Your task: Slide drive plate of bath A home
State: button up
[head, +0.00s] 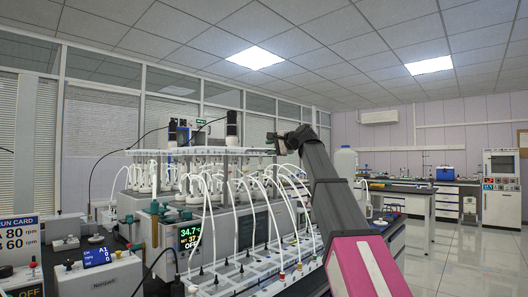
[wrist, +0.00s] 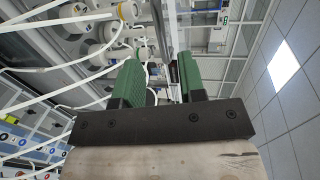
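A long white plate (head: 205,152) runs level over the row of white-capped reactor bottles in the bath; it looks like the drive plate, but I see no bath letter on it. The bath's front display (head: 190,235) reads about 34.7 and OFF. My gripper (head: 272,138) is beside the right end of the plate, at about its height; contact cannot be told there. In the wrist view, my gripper's two green fingers (wrist: 160,75) stand apart, with a pale bar and a dark part visible beyond the gap. Nothing is clearly held between them.
Two black cylinders (head: 232,125) stand above the plate. A run card (head: 18,232) and a small blue-display unit (head: 98,257) are at left. A white jug (head: 346,163) stands behind my arm. Floor at right is clear.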

jog(key=shift+v, duration=2.1)
